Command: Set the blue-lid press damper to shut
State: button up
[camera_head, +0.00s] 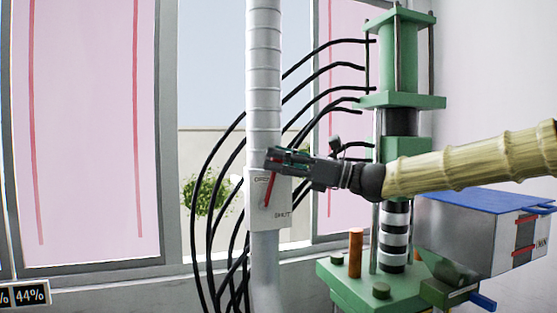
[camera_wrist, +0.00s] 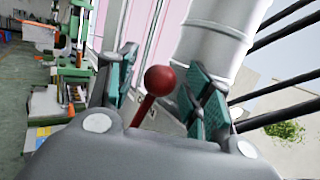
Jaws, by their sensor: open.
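The damper's red lever (camera_head: 269,190) stands on a white plate (camera_head: 262,215) fixed to the grey duct (camera_head: 264,100). The plate has a partly covered upper label and reads SHUT at lower right. The lever points up, slightly right, by the upper label. My gripper (camera_head: 272,158) is at the lever's top end. In the wrist view the red ball knob (camera_wrist: 160,79) is between my open green-padded fingers, with gaps on both sides. The head view hides most of the knob behind the fingers. The green press (camera_head: 400,150) has a blue-lidded box (camera_head: 465,230) beside it.
Black hoses (camera_head: 215,180) curve from the press behind the duct, close to my gripper. An orange post (camera_head: 355,253) stands on the press base (camera_head: 345,280). Pink-panelled windows (camera_head: 90,130) are behind. The space left of the plate looks clear.

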jog(key=v, duration=1.1)
jog(key=shift+d, duration=0.3)
jog(key=shift+f, duration=0.1)
jog(key=shift+c, duration=0.2)
